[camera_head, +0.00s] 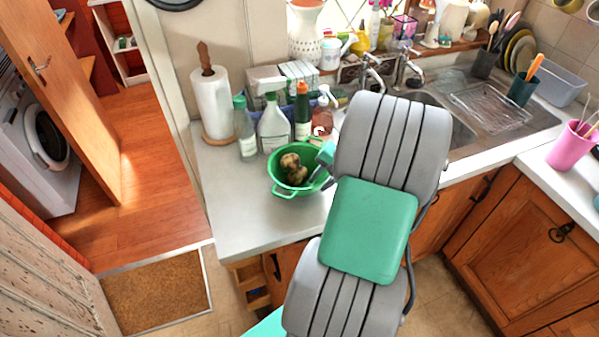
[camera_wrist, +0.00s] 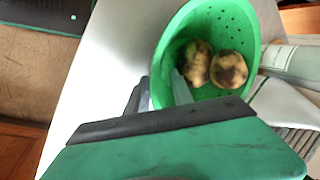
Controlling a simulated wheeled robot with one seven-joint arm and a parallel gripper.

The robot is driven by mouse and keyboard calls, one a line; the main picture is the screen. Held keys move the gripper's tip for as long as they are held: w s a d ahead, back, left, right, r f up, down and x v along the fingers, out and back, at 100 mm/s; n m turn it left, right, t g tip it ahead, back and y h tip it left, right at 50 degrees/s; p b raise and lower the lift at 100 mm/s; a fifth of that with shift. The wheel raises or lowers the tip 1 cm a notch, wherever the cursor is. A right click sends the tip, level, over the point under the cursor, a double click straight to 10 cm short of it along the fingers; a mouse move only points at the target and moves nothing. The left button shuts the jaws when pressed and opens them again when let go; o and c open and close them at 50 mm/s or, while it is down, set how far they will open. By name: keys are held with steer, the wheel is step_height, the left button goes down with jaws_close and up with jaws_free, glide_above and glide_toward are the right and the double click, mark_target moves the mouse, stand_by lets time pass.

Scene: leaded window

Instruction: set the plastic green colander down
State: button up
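The plastic green colander (camera_head: 278,170) is at the left end of the counter, in front of the bottles; whether its base touches the counter I cannot tell. Two brownish, dark-spotted potato-like items (camera_head: 293,168) lie inside it. My gripper (camera_head: 325,171) is at its right side, partly hidden by my arm. In the wrist view, the colander (camera_wrist: 222,22) is at top centre with the two items (camera_wrist: 228,69) inside. My gripper's fingers (camera_wrist: 160,92) straddle its near rim, one inside and one outside, and look shut on it.
Several bottles (camera_head: 273,130) and a paper towel roll (camera_head: 211,104) stand behind the colander. The bare counter (camera_head: 240,205) is clear to the left and front, ending at its left and front edges. The sink (camera_head: 455,125) is to the right, past my arm.

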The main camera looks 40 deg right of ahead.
jaws_close()
stand_by(1.4)
